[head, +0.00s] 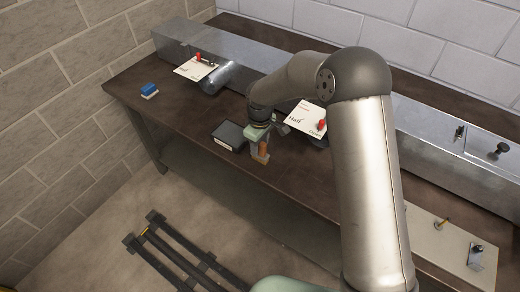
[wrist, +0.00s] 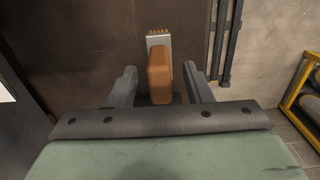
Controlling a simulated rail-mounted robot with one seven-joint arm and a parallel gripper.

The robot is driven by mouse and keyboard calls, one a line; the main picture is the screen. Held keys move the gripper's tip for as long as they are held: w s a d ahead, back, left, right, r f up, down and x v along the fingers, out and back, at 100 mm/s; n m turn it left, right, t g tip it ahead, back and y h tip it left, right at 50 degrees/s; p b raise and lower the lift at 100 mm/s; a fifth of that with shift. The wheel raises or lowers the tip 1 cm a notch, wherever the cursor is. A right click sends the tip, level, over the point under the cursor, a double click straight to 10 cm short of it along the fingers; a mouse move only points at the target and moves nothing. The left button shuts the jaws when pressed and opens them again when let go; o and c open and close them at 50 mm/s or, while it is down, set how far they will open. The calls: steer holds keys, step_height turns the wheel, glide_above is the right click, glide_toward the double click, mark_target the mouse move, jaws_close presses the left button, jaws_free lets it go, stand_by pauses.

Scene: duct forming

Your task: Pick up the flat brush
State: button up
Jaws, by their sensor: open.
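The flat brush (wrist: 159,72) has an orange-brown handle, a pale metal ferrule and short tan bristles. In the wrist view it lies against the dark bench top, bristles pointing to the top of the picture. My gripper (wrist: 160,68) is open, with one grey finger on each side of the handle; I see gaps on both sides. In the head view my gripper (head: 258,145) is low over the front edge of the bench, and the orange handle (head: 263,150) shows at its fingers. Whether the fingers touch the brush cannot be told.
A dark box (head: 229,135) stands close to the left of my gripper on the bench (head: 180,115). A blue-topped block (head: 149,89) lies at the far left. Metal ducts (head: 240,48) run along the back, with white cards (head: 195,69) and red-handled clips. A black rack (head: 175,245) stands on the floor.

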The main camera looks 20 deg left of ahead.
steer(key=shift+f, duration=1.1)
jaws_close()
steer(key=shift+r, duration=0.1)
steer(key=shift+r, duration=0.5)
steer(key=s+d+r+b, duration=0.4)
steer(key=s+d+r, duration=0.3)
steer(key=s+r, duration=0.5)
steer(key=shift+d+b, duration=0.15)
steer(key=shift+b, duration=0.2)
